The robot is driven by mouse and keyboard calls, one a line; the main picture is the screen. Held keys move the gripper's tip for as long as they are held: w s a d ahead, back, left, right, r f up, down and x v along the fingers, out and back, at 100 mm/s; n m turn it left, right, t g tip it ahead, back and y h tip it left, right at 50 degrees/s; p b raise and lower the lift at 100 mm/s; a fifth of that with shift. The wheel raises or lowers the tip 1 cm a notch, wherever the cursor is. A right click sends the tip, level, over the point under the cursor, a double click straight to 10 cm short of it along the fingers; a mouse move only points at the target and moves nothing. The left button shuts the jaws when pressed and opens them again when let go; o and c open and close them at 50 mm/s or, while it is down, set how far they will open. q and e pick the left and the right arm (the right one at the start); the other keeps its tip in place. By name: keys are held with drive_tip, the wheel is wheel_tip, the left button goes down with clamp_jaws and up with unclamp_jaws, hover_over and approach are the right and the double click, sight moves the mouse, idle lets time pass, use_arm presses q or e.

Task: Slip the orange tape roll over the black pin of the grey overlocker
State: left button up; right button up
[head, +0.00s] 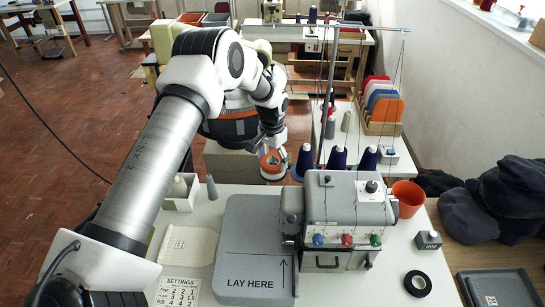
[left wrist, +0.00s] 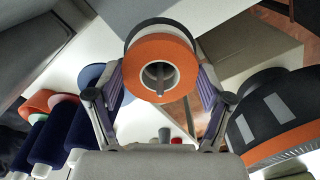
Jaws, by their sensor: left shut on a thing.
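My left gripper (head: 272,158) is shut on the orange tape roll (left wrist: 160,62), with one finger on each side of it in the left wrist view. The roll has an orange face, a black band behind it and a pale core around an open hole. A thin grey shape shows in the hole; I cannot tell what it is. In the head view the roll (head: 273,168) is held left of the blue thread cones, beyond the grey overlocker (head: 345,205). I cannot clearly make out the black pin on the overlocker. My right gripper is not in view.
Blue cones (head: 337,158) stand behind the overlocker, under a tall thread stand (head: 333,60). An orange cup (head: 408,198) is at its right. A black tape roll (head: 418,283) and a small grey box (head: 428,239) lie to the right. A grey LAY HERE board (head: 250,250) lies left.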

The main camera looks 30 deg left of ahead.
use_arm(q)
drive_tip(key=shift+w+f, duration=0.1)
drive_tip(key=shift+f, duration=0.1)
drive_tip(key=o, duration=0.9)
drive_tip(key=shift+r, duration=0.15)
wheel_tip(320, 180, up, 12)
